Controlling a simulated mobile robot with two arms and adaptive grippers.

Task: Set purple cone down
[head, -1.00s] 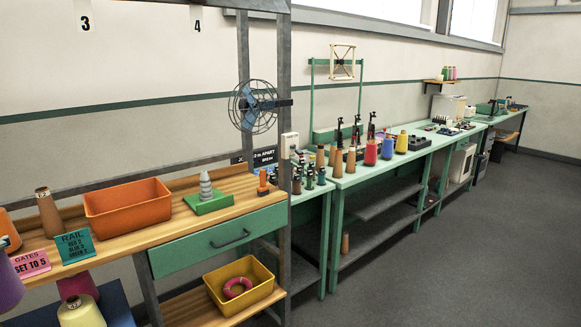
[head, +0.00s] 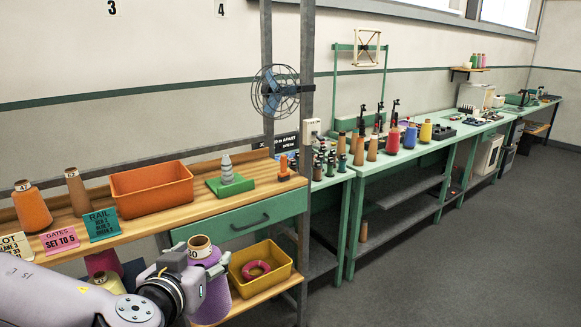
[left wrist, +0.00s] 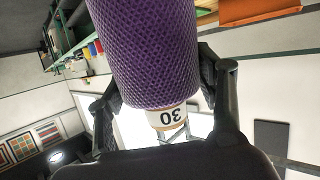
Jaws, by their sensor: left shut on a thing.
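The purple cone (head: 215,290) is in the lower middle of the head view, in front of the lower shelf. Its pale top carries the number 30. My left gripper (head: 178,284) comes in from the left and is shut on the cone. In the left wrist view the purple cone (left wrist: 150,50) fills the upper middle, with a gripper finger on each side (left wrist: 165,85). The cone's far end is cut off there. My right gripper is not in view.
An orange bin (head: 152,190), an orange cone (head: 32,208) and a green block with a grey spiral (head: 228,180) stand on the wooden bench top (head: 160,228). A yellow bin (head: 258,268) with a pink ring is on the lower shelf. Open floor (head: 440,270) lies right.

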